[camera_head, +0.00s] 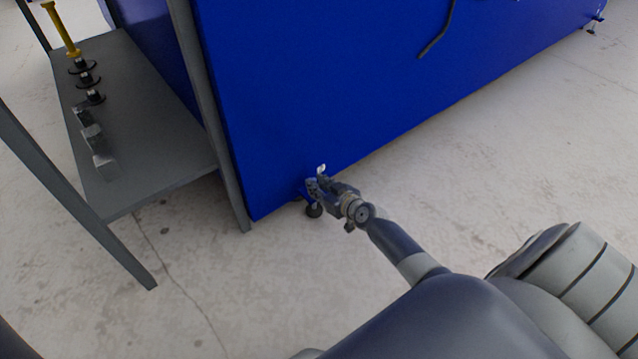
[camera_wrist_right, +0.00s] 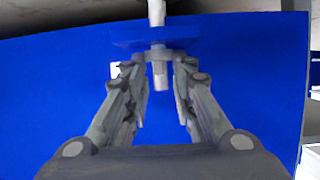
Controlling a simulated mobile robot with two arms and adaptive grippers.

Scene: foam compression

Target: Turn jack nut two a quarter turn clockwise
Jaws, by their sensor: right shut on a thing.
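The jack (camera_head: 314,210) is at the lower front corner of the blue machine (camera_head: 380,80), near the floor. My right gripper (camera_head: 318,186) reaches down to it, and the fingers hide most of the jack. In the right wrist view, my right gripper (camera_wrist_right: 159,58) is shut on the jack nut (camera_wrist_right: 157,56), a small grey piece between the fingertips. A light threaded rod (camera_wrist_right: 156,14) runs through there, and its end shows between the fingers. The nut's number and turn angle cannot be read. My left gripper is not in view.
A grey shelf (camera_head: 150,150) at the left carries metal blocks, black knob-like parts and a yellow post (camera_head: 62,28). Its leg stands close to the jack on the left. Another jack (camera_head: 593,27) shows at the machine's far end. The concrete floor (camera_head: 480,180) on the right is clear.

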